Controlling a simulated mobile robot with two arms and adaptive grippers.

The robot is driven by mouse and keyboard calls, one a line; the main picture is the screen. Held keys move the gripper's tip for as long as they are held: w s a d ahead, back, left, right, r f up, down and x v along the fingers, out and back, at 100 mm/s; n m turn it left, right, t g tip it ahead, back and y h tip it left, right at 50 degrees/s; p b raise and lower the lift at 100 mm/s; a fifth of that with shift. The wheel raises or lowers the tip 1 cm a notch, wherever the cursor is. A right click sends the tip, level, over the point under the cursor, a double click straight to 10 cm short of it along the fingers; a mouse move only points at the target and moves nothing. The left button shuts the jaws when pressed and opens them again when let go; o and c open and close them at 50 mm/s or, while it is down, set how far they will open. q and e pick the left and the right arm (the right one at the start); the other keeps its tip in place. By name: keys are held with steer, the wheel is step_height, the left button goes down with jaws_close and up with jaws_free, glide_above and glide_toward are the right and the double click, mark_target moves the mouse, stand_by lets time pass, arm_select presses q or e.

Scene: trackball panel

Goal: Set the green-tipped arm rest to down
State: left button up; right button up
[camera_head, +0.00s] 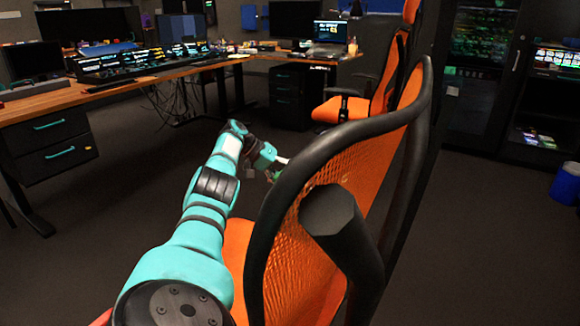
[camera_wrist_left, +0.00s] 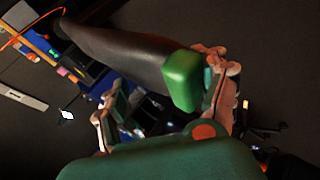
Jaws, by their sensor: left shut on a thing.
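The green-tipped arm rest shows in the left wrist view as a long black padded bar (camera_wrist_left: 125,55) with a bright green block (camera_wrist_left: 182,80) at its end. The bar slants from upper left down to the green end. My left gripper (camera_wrist_left: 165,108) is closed on it, with the green end against the right-hand finger. In the head view my teal left arm reaches forward to the left side of an orange mesh chair (camera_head: 375,165), and the left gripper (camera_head: 274,172) is partly hidden by the chair's black frame. My right gripper is out of view.
A wooden desk (camera_head: 40,104) with drawers and monitors stands at the left and back. Another orange chair (camera_head: 340,108) is beyond the near one. Dark cabinets (camera_head: 480,80) and a blue bin (camera_head: 566,183) are at the right. Floor is clear between the desk and my arm.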

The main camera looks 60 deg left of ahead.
arm_select(q)
steer(key=shift+s+d+f, duration=0.1)
steer(key=shift+s+f, duration=0.05)
steer(key=shift+f, duration=0.35)
steer(key=v, duration=0.8)
steer(key=shift+w+r, duration=0.25)
steer(key=shift+w+r, duration=0.1)
